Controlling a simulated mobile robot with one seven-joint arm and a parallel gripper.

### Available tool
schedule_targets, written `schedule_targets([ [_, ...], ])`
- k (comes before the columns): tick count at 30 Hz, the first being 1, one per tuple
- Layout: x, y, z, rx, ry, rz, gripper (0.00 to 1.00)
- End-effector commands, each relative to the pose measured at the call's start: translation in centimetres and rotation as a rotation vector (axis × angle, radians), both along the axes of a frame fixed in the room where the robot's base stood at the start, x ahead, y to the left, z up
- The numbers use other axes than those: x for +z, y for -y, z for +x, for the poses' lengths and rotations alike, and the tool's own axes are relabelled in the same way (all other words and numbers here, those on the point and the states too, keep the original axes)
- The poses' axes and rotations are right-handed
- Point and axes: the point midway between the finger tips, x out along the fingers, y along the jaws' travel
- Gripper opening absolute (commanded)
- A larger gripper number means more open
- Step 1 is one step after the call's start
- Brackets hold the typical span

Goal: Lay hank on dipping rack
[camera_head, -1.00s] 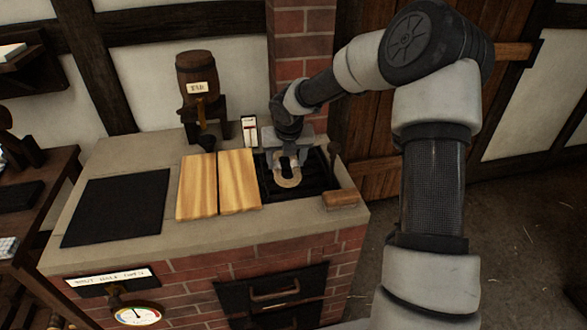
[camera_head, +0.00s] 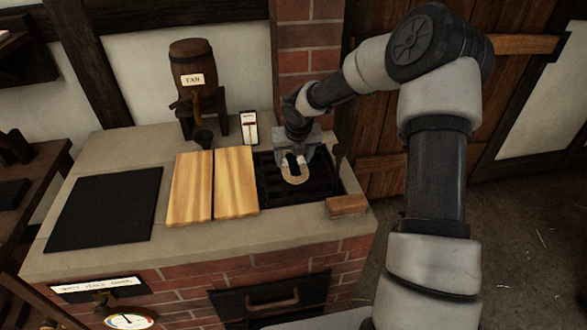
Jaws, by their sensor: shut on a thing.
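The hank (camera_head: 294,170) is a pale tan U-shaped loop of rope. My gripper (camera_head: 293,155) is shut on it near its upper part, at the right of the counter in the head view. The hank hangs over the black slatted rack (camera_head: 276,196) set into the counter. I cannot tell whether the hank touches the slats. My gripper and the hank hide part of the rack's back and middle.
Two wooden boards (camera_head: 236,182) lie left of the rack, and a black plate (camera_head: 105,208) farther left. A barrel labelled TAR (camera_head: 193,63) stands behind. A white gauge (camera_head: 249,127) stands behind the rack. A wooden block (camera_head: 346,205) is at the front right corner.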

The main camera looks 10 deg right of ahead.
Motion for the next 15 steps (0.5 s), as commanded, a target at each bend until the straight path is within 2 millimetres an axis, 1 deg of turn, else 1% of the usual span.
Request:
schedule_targets([
  [1,-1.3,0.0,-0.1,0.001,-0.003,0.0,0.38],
  [3,-2.5,-0.1,-0.1,0.001,-0.003,0.001,0.38],
  [6,-3.6,0.0,0.0,0.0,-0.002,0.0,0.38],
  [15,-3.7,0.0,0.0,0.0,0.0,0.0,0.38],
])
